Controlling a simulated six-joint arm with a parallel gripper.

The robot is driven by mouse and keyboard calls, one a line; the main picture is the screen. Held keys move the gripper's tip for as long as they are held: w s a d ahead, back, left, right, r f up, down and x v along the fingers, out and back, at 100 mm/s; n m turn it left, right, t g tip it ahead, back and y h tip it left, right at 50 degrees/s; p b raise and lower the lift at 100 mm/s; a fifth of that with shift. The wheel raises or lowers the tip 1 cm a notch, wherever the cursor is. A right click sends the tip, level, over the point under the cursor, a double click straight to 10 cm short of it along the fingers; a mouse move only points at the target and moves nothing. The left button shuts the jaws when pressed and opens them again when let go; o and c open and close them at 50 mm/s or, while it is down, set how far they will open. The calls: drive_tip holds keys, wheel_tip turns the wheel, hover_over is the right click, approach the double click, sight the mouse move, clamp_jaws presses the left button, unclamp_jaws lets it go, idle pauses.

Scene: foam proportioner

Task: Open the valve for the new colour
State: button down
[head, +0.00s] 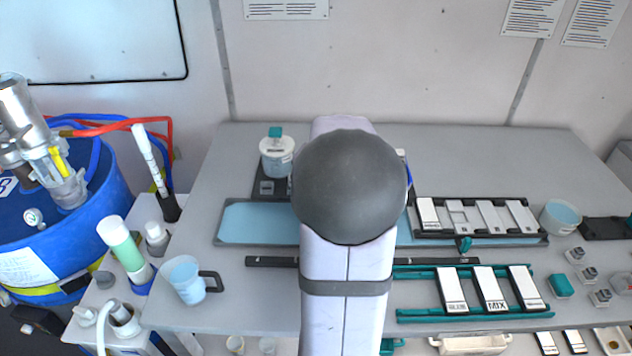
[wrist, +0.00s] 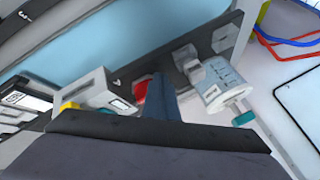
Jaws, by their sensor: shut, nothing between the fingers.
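In the wrist view, my gripper (wrist: 165,98) is shut and empty; its dark fingers point at a grey fixture strip (wrist: 165,62). A red part (wrist: 141,88) is close to the left of the fingertips, beside a white box (wrist: 104,90) with a yellow part (wrist: 70,106). To the right is a clear canister (wrist: 214,82) with a teal knob (wrist: 243,117). It also shows in the head view as a white-blue pot (head: 277,155) with a teal top. Which part is the valve I cannot tell. In the head view my arm hides the gripper.
A blue tray (head: 258,223) lies behind my arm. To the right are a rack of white plates (head: 478,217), teal rails with labelled plates (head: 470,290) and a cup (head: 560,215). A blue drum (head: 60,240) and a jug (head: 187,280) are left. The table's back right is clear.

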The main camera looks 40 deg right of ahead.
drive_tip(key=shift+a+r, duration=0.1)
drive_tip(key=shift+a, duration=0.05)
idle(0.3)
drive_tip(key=shift+s+a, duration=0.1)
drive_tip(key=shift+a, duration=0.45)
drive_tip(key=shift+p, duration=0.3)
drive_tip(key=a+r+p, duration=0.6)
drive_tip(key=r+p, duration=0.2)
drive_tip(key=p, duration=0.2)
drive_tip(key=shift+s+p, duration=0.35)
drive_tip(key=shift+f, duration=0.1)
